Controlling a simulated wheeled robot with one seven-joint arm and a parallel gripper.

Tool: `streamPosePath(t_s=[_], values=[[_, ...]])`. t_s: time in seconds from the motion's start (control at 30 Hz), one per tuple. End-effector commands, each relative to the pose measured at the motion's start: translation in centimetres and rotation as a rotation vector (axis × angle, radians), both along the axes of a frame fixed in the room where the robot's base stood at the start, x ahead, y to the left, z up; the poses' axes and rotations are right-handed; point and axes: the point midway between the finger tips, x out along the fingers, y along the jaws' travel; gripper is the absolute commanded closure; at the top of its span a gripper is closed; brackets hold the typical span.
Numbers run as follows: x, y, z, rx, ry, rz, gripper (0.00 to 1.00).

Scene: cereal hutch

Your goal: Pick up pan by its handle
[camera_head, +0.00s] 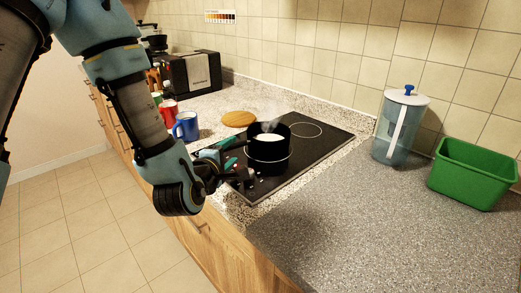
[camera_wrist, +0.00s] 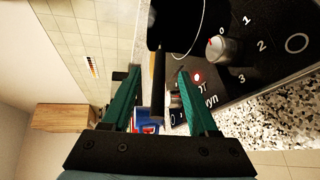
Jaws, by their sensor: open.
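The black pan (camera_head: 268,153) with white contents sits upright on the cooktop, with steam above it. In the wrist view the pan (camera_wrist: 172,25) is at the top, and its dark handle (camera_wrist: 158,85) runs down between my two teal fingers. My gripper (camera_head: 232,155) is open at the left side of the pan, and it also shows in the wrist view (camera_wrist: 157,72). A gap shows on each side of the handle, so the fingers do not appear to press on it. In the head view the handle is mostly hidden by my gripper.
The black cooktop (camera_head: 318,150) has knobs along its front edge, with one knob (camera_wrist: 217,47) close to my right finger. A pitcher (camera_head: 399,130) and green bin (camera_head: 472,174) stand right; the front counter is clear.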

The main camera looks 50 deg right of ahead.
Motion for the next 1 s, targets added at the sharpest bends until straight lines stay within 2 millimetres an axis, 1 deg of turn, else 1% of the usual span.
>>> streamPosePath(t_s=[0.1,0.27,0.6,0.7,0.87,0.9,1.0], values=[[0.5,-0.9,0.0,0.000,-0.001,0.000,0.40],[0.9,-1.6,-0.1,0.001,0.000,-0.002,0.40],[3.0,-5.1,-1.3,0.001,-0.002,-0.001,0.40],[3.2,-5.4,-1.5,0.001,-0.002,-0.001,0.40],[3.2,-5.4,-1.6,0.001,-0.002,-0.001,0.40],[3.2,-5.4,-1.6,0.001,-0.002,-0.001,0.42],[3.2,-5.4,-1.6,0.001,-0.002,-0.001,0.53]])
